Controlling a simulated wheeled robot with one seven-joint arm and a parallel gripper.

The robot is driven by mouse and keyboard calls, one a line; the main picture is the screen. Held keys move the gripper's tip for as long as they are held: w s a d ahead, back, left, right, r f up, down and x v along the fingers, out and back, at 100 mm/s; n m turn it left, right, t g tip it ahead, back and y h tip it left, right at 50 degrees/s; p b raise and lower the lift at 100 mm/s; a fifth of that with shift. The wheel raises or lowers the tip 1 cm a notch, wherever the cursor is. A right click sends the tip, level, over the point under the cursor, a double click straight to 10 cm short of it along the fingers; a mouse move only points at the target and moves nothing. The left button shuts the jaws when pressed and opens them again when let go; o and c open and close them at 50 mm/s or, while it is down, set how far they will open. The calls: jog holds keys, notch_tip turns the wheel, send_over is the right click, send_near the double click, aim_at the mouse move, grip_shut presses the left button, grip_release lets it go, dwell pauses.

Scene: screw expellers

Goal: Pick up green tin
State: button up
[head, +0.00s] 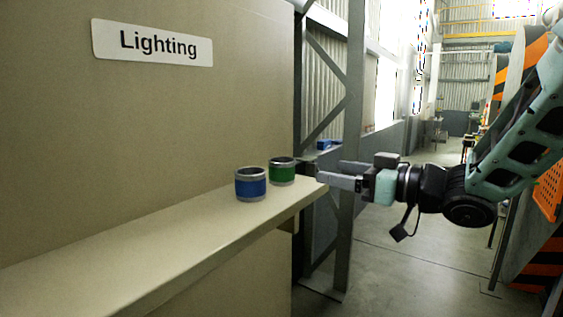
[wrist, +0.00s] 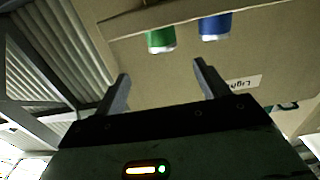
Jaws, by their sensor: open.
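The green tin (head: 282,171) stands upright near the right end of a beige shelf (head: 150,250), with grey metal rims. The blue tin (head: 250,184) stands just to its left and nearer, also upright. My gripper (head: 335,174) is to the right of the green tin at about its height, past the shelf's end, with its fingers pointing left towards it. In the wrist view the gripper (wrist: 160,82) is open and empty. There the green tin (wrist: 161,39) lies ahead, beyond the gap between the fingers, and the blue tin (wrist: 215,26) is to its right.
A beige wall panel with a "Lighting" sign (head: 152,43) rises behind the shelf. A grey metal post (head: 352,150) stands behind my gripper. The shelf's front left part is bare. Open floor (head: 420,250) lies to the right, below my arm.

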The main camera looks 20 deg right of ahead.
aim_at(293, 164)
jog(key=p+x, duration=0.2)
jog(key=p, duration=0.2)
jog(key=p+x, duration=0.3)
jog(key=p, duration=0.1)
jog(key=shift+w+a+r+p, duration=0.2)
jog(key=shift+a+r+p, duration=0.05)
jog(key=shift+p, duration=0.1)
jog(key=shift+f+p+x, duration=0.25)
jog(key=shift+p+x, duration=0.1)
jog(key=shift+x, duration=0.85)
jog(key=shift+w+a+r+p, duration=0.1)
jog(key=shift+w+a+p, duration=0.25)
jog(key=shift+a+p, duration=0.05)
jog(key=p+x, duration=0.2)
jog(key=x, duration=0.1)
jog(key=shift+w+a, duration=0.15)
jog(key=shift+a, duration=0.05)
jog(key=shift+w+a, duration=0.25)
jog(key=shift+w, duration=0.1)
jog(key=c, duration=1)
